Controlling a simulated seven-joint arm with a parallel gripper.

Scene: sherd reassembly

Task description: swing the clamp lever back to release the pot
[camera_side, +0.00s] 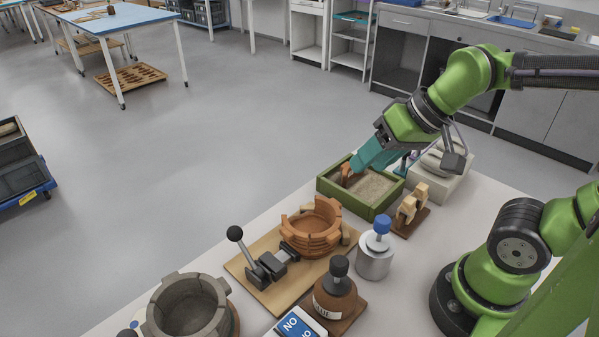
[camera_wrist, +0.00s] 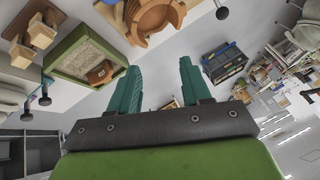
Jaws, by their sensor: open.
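The terracotta pot (camera_side: 311,232), with an uneven broken rim, stands on a wooden board (camera_side: 262,290). A dark toggle clamp (camera_side: 268,268) sits beside it on the board, with its pad end close to the pot wall; contact is unclear. Its lever with a black ball knob (camera_side: 235,233) slants up and left, away from the pot. The pot (camera_wrist: 150,17) and a black knob (camera_wrist: 222,13) show at the top of the wrist view. My gripper (camera_side: 357,165), with teal fingers, is over the sand box, away from the clamp. In the wrist view its fingers (camera_wrist: 158,68) are apart with nothing between them.
The green sand box (camera_side: 333,186) holds a terracotta sherd (camera_side: 347,172). A wooden stand (camera_side: 410,208), a metal pot with blue knob (camera_side: 375,255), a brown glue jar (camera_side: 335,297) and a grey vessel (camera_side: 188,305) crowd the table around the board.

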